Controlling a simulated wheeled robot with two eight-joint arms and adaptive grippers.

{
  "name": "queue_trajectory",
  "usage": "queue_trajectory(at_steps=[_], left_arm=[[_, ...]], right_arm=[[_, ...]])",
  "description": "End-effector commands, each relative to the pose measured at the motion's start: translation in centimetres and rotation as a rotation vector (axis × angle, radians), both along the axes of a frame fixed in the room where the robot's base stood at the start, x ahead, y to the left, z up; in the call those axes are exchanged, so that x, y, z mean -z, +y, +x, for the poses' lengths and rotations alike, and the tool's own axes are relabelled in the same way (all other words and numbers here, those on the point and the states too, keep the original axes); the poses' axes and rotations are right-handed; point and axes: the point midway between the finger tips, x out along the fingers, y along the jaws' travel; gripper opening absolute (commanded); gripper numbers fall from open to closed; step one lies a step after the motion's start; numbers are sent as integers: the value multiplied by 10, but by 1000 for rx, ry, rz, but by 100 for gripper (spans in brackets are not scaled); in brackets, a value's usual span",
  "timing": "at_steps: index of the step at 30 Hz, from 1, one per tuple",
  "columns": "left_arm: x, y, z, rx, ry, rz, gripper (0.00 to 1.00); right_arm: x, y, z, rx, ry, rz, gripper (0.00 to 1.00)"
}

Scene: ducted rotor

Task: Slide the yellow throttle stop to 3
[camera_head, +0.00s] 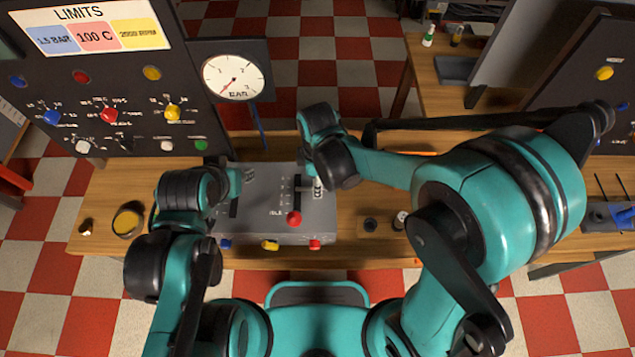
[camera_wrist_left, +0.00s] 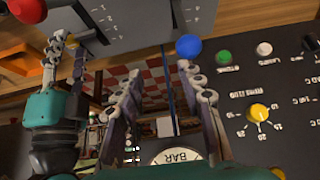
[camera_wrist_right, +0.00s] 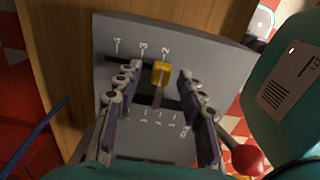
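The yellow throttle stop (camera_wrist_right: 160,72) sits on a slot of the grey console (camera_head: 262,190), between the marks 3 and 2 and nearer 2. My right gripper (camera_wrist_right: 158,84) is open, one finger on each side of the stop, with visible gaps. In the head view my right gripper (camera_head: 318,186) is over the console's right part and the stop cannot be made out. The throttle lever's red ball (camera_head: 294,218) stands near IDLE, also seen at the right wrist view's lower right (camera_wrist_right: 246,160). My left gripper (camera_wrist_left: 158,78) is open and empty, left of it in the head view (camera_head: 240,175).
A blue ball knob (camera_wrist_left: 188,46) lies near my left fingertips in the left wrist view. A gauge (camera_head: 233,77) and the LIMITS panel (camera_head: 110,75) stand behind. Coloured buttons (camera_head: 270,245) line the console front.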

Motion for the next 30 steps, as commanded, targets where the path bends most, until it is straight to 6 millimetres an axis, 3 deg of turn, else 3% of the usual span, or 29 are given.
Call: queue_trajectory(at_steps=[10, 15, 21, 27, 30], left_arm=[[1, 0, 0, 0, 0, 0, 38], [1, 0, 0, 0, 0, 0, 38], [2, 0, 0, 0, 0, 0, 38], [6, 0, 0, 0, 0, 0, 38], [5, 0, 0, 0, 0, 0, 38]], right_arm=[[5, 0, 0, 1, 0, 0, 40], [5, 0, 0, 1, 0, 0, 0], [5, 0, 2, 1, 0, 0, 0], [6, 0, 26, 2, -2, 0, 0], [5, 0, 28, 1, -1, 0, 0]])
